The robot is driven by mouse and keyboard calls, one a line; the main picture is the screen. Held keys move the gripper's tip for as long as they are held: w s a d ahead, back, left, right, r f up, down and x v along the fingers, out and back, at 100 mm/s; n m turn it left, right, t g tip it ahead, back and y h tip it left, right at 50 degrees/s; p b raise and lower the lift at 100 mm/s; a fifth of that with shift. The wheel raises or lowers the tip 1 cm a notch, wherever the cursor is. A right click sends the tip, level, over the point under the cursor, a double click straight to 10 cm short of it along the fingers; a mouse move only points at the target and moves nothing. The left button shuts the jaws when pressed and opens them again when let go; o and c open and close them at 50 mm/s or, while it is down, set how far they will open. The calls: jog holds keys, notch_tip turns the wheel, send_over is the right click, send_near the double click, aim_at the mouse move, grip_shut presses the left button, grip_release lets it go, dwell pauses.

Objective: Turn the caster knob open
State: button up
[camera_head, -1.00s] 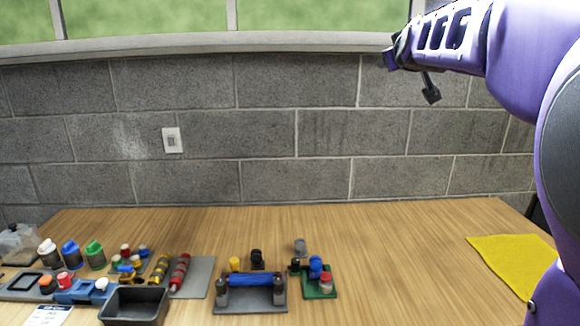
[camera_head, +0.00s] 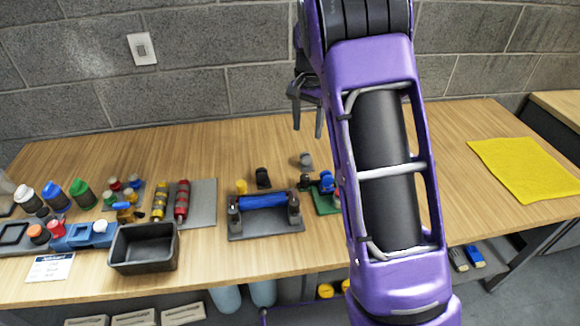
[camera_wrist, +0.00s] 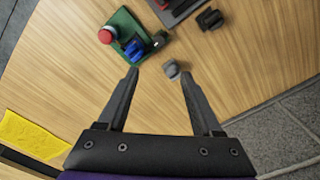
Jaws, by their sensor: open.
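No label in view marks the caster knob. A green plate (camera_head: 322,209) at the right of the part row carries a blue piece (camera_head: 327,181) and black fittings, and is partly hidden by my arm. In the wrist view the green plate (camera_wrist: 118,22) also carries a red-topped knob (camera_wrist: 106,35), and the blue piece (camera_wrist: 134,50) lies beside it. A small grey knob (camera_head: 306,160) stands behind the plate; it also shows in the wrist view (camera_wrist: 172,71). My gripper (camera_head: 307,120) is open and empty, pointing down above the table. In the wrist view the grey knob appears between the fingertips (camera_wrist: 158,75).
A grey plate (camera_head: 270,223) with a blue roller (camera_head: 263,201) lies to the left. A black knob (camera_head: 262,178) and a yellow knob (camera_head: 241,187) stand behind it. A black bin (camera_head: 144,264) and several coloured bottles are further left. A yellow cloth (camera_head: 525,170) lies at the right.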

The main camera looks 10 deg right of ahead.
aim_at(305, 176)
jog(key=f, duration=1.8)
jog(key=shift+s+b, duration=0.2)
jog(key=shift+b, duration=0.15)
jog(key=shift+r, duration=0.1)
grip_shut()
